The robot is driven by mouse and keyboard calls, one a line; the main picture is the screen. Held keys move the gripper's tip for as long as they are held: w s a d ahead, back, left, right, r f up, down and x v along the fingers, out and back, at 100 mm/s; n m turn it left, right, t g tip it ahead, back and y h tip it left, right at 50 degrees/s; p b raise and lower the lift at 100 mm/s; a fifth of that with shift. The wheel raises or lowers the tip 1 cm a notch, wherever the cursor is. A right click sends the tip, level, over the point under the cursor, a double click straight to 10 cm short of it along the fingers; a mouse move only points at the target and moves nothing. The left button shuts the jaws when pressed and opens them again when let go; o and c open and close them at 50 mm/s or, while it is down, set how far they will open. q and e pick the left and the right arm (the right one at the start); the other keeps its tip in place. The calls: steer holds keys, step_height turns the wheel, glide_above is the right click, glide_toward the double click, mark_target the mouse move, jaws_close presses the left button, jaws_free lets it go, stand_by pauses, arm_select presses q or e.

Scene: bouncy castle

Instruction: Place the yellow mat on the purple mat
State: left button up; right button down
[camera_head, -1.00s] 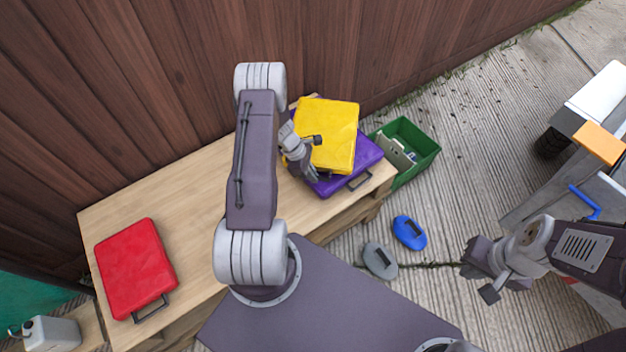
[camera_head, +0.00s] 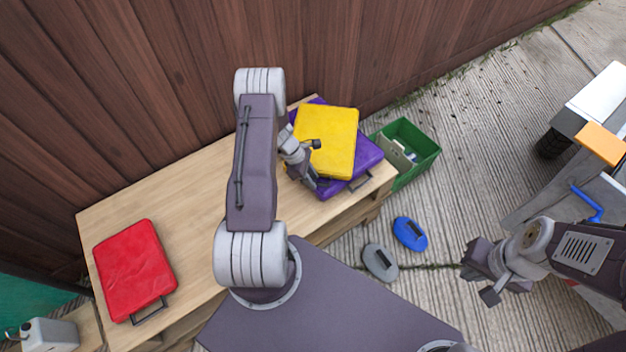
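The yellow mat (camera_head: 331,130) lies flat over the purple mat (camera_head: 366,153), turned a little against it and covering most of it. The purple mat rests on the right end of the wooden table, its dark handle at the front right. My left gripper (camera_head: 311,163) is at the yellow mat's front left edge, with one finger over its top and the other low at its side; it appears shut on this edge. Whether the two mats touch all over is hidden. My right gripper (camera_head: 480,279) is open and empty over the paved ground at the right.
The wooden table (camera_head: 195,200) is bare in its middle. A red mat (camera_head: 134,268) lies at its left end. A green crate (camera_head: 425,142) stands right of the table. A blue (camera_head: 408,232) and a grey (camera_head: 380,262) oval object lie on the ground. A wooden wall (camera_head: 200,60) stands behind.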

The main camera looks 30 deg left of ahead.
arm_select(q)
steer(key=p+v, duration=0.3)
steer(key=v, duration=0.8)
steer(key=s+d+r+m+y, duration=0.2)
steer(key=s+d+r+m, duration=0.4)
steer(key=m, duration=0.5)
steer(key=s+d+r+m+y, duration=0.1)
steer(key=s+d+r+m, duration=0.4)
steer(key=d+r+m, duration=0.4)
steer(key=shift+s+d+m+g+y, duration=0.3)
steer(key=shift+s+d+m+y, duration=0.1)
steer(key=shift+d+m, duration=0.6)
